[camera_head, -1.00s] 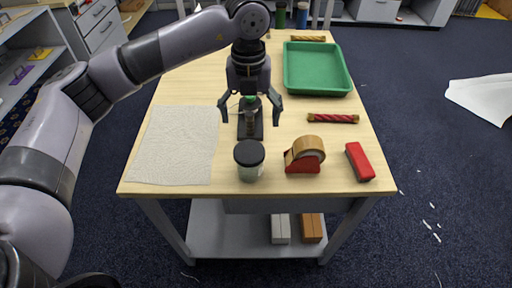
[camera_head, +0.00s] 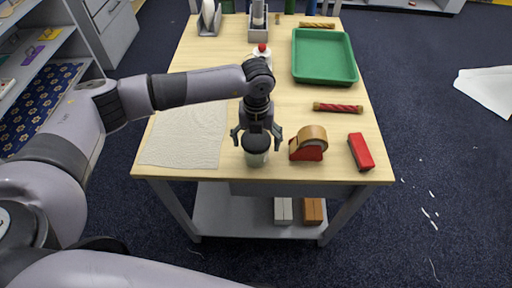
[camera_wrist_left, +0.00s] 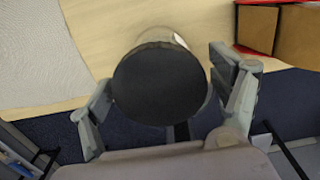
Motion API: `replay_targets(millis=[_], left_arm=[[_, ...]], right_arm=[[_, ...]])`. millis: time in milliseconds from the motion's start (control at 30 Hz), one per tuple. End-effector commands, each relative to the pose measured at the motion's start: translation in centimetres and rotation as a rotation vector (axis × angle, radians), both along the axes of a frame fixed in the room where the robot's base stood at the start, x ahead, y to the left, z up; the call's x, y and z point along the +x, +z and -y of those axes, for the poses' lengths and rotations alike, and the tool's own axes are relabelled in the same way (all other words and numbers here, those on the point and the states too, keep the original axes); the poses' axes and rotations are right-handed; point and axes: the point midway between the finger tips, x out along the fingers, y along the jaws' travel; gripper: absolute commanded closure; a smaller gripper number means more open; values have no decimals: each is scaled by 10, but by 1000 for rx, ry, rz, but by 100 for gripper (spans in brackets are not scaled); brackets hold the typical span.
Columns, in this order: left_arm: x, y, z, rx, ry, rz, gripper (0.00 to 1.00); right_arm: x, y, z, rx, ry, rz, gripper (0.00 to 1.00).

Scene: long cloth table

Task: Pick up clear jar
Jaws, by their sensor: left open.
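The clear jar (camera_head: 257,159) with a black lid stands upright near the front edge of the table. In the left wrist view its round black lid (camera_wrist_left: 160,84) fills the middle, with a bit of clear wall (camera_wrist_left: 166,38) behind it. My left gripper (camera_head: 257,143) is open above and around the jar, one finger on each side of the lid. In the left wrist view the fingers are spread, and I cannot tell whether either touches the jar. My right gripper is not in view.
A tape dispenser (camera_head: 308,144) stands close to the right of the jar, with a red box-shaped object (camera_head: 361,152) beyond it. A cloth (camera_head: 187,137) lies to the left. A green tray (camera_head: 325,57) and a red-wrapped stick (camera_head: 338,107) are farther back.

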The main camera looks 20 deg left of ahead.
Motion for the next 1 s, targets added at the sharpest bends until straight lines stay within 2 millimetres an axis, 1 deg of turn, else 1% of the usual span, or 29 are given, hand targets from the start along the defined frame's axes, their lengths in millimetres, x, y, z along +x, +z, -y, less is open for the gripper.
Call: replay_targets(millis=[33,67,133,233,333,500,1000], left_arm=[[-3,-4,0,2,0,-6,17],[-5,-8,0,1,0,-5,17],[-4,-20,0,0,1,-4,17],[-3,-30,0,-1,2,-2,17],[-3,-34,0,0,1,0,17],[-3,-34,0,0,0,0,17],[-3,-34,0,0,0,-1,50]], right_arm=[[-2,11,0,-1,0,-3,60],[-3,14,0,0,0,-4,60],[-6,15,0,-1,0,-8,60],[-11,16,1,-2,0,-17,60],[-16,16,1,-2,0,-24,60],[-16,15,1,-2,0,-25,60],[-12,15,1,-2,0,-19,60]])
